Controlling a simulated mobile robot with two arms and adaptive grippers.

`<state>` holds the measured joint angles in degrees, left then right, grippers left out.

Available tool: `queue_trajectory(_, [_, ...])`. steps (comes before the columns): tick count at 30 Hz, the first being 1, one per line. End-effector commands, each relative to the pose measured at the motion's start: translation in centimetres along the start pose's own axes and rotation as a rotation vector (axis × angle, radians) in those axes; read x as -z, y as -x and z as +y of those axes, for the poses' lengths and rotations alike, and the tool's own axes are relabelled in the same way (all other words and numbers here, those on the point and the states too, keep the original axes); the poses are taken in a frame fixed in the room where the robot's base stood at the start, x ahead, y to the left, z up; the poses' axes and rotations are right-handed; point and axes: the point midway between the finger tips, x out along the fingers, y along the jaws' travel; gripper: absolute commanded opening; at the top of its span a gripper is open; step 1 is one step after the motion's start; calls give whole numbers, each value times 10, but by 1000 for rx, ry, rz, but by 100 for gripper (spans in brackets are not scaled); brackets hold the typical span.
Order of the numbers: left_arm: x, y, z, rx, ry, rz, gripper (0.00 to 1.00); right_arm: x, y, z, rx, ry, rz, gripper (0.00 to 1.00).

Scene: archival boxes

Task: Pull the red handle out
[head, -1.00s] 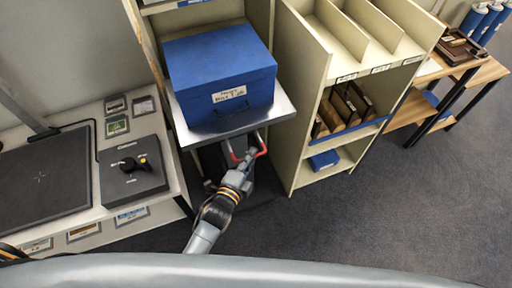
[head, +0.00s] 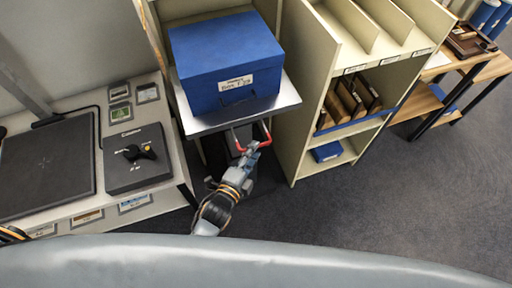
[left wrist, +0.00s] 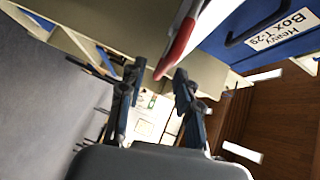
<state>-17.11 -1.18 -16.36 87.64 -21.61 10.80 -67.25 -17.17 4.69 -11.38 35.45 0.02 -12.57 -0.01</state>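The red handle (head: 266,132) is a U-shaped bar with red and grey parts under the front edge of a metal shelf tray (head: 205,124). A blue box (head: 228,62) with a white label sits on the tray. My left gripper (head: 252,148) is at the handle's front, close to its right red part. In the left wrist view the two dark fingers (left wrist: 158,72) are apart, and the red part of the handle (left wrist: 180,42) passes by the right fingertip. I cannot tell whether they touch. My right gripper is not in view.
A cream shelf unit (head: 312,95) with brown folders (head: 350,100) stands right of the tray. A table (head: 165,203) with a black controller box (head: 137,158) is on the left. Open grey carpet (head: 400,210) lies in front and to the right.

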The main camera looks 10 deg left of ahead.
Motion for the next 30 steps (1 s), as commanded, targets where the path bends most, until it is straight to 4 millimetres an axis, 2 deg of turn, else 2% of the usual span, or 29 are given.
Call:
queue_trajectory(1, [0,13,2,-4,1,-1,34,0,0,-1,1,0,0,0])
queue_trajectory(6, [1,50,2,-4,2,0,34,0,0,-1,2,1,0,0])
queue_trajectory(13, [0,87,1,-3,1,0,34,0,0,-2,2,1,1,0])
queue_trajectory(18, [1,97,1,-1,1,1,34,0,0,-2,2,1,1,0])
queue_trajectory(30, [1,97,0,-1,1,1,34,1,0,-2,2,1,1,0])
